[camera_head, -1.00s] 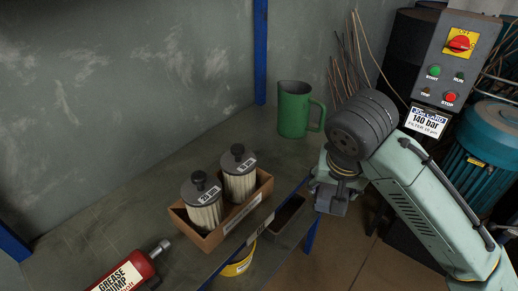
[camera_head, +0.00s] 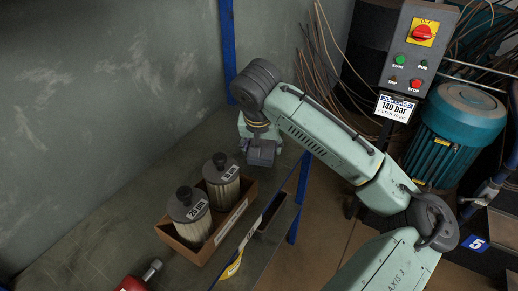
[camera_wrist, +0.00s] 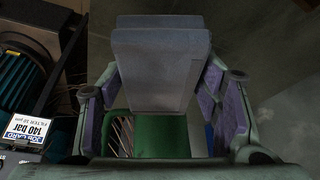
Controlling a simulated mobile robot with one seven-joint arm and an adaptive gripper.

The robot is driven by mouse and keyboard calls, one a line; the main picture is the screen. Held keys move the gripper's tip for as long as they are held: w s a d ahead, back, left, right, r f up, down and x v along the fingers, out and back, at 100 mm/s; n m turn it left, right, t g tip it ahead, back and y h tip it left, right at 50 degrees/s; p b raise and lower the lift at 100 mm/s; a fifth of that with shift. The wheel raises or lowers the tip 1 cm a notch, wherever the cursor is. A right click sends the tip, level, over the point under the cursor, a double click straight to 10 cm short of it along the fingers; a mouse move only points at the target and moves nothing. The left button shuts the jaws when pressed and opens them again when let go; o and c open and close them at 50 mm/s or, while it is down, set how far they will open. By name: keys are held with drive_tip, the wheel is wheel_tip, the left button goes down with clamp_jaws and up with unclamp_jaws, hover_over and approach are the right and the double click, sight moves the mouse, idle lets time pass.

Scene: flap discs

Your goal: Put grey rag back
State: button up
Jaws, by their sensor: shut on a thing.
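My gripper (camera_head: 259,141) is shut on a grey, block-like folded piece, which I take to be the grey rag (camera_head: 262,153). In the wrist view the rag (camera_wrist: 160,65) fills the space between the two purple-padded fingers. The gripper and rag are over the shelf's right side, near the blue post. The green jug (camera_wrist: 160,135) shows below the rag in the wrist view. In the head view my arm hides the jug. I cannot tell whether the rag touches the jug or the shelf.
Two filters (camera_head: 189,208) (camera_head: 221,176) stand in a cardboard box (camera_head: 238,213) on the grey shelf (camera_head: 105,215). A red grease pump (camera_head: 133,284) lies at the front left. A blue post (camera_head: 227,50) rises at the back. A control box (camera_head: 416,48) and teal motor (camera_head: 462,120) are at right.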

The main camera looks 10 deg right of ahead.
drive_tip(key=shift+w+a+f, duration=0.1)
drive_tip(key=shift+w+a, duration=0.1)
drive_tip(key=shift+w, duration=0.5)
drive_tip(key=shift+f+p, duration=0.4)
drive_tip(key=shift+f, duration=1.35)
drive_tip(key=shift+f, duration=0.2)
drive_tip(key=o, duration=1.1)
drive_tip(key=b+v, duration=0.1)
drive_tip(key=v, duration=1.1)
drive_tip(key=shift+s+a+r, duration=0.1)
drive_tip(key=shift+r, duration=0.1)
